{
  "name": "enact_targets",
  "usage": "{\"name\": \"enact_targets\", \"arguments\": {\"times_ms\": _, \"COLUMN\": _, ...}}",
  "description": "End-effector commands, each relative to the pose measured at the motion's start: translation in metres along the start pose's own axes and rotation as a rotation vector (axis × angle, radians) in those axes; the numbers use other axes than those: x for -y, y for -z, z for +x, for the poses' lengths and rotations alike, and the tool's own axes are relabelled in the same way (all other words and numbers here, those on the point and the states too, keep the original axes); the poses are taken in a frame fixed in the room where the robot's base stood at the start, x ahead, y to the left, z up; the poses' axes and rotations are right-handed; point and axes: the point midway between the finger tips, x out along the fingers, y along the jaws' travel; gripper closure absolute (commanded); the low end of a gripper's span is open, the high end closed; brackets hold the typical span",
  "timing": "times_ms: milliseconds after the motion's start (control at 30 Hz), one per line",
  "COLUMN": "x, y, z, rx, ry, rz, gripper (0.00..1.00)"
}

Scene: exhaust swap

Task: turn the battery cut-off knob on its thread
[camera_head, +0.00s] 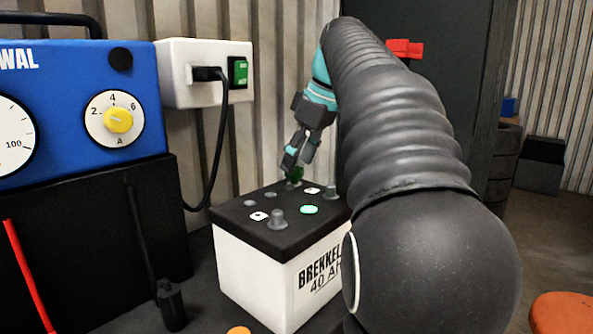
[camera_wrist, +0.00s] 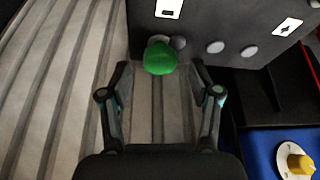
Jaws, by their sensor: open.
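The green cut-off knob (camera_wrist: 160,57) is at the battery's edge in the wrist view. It lies between and just beyond the tips of my open gripper (camera_wrist: 161,72), with a gap on each side. In the head view the knob (camera_head: 297,174) is small at the back of the battery top, partly hidden by my gripper (camera_head: 296,160), which comes down from above. The knob's thread is hidden.
A blue charger (camera_head: 60,95) with a yellow dial stands on a black block to the left. A white socket box (camera_head: 178,75) with a green switch and black cable is on the corrugated wall. A black clamp (camera_head: 171,305) hangs in front, left of the battery.

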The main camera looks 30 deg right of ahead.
Motion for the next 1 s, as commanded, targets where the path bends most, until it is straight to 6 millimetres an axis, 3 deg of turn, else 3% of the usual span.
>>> {"name": "enact_targets", "arguments": {"times_ms": 167, "x": 0.000, "y": 0.000, "z": 0.015, "rx": 0.000, "ry": 0.000, "rz": -0.001, "gripper": 0.37}}
{"name": "enact_targets", "arguments": {"times_ms": 500, "x": 0.000, "y": 0.000, "z": 0.017, "rx": 0.000, "ry": -0.001, "rz": 0.000, "gripper": 0.37}}
{"name": "enact_targets", "arguments": {"times_ms": 733, "x": 0.000, "y": 0.000, "z": 0.017, "rx": 0.000, "ry": -0.001, "rz": 0.000, "gripper": 0.95}}
{"name": "enact_targets", "arguments": {"times_ms": 1000, "x": 0.000, "y": 0.000, "z": 0.017, "rx": 0.000, "ry": -0.007, "rz": 0.013, "gripper": 0.96}}
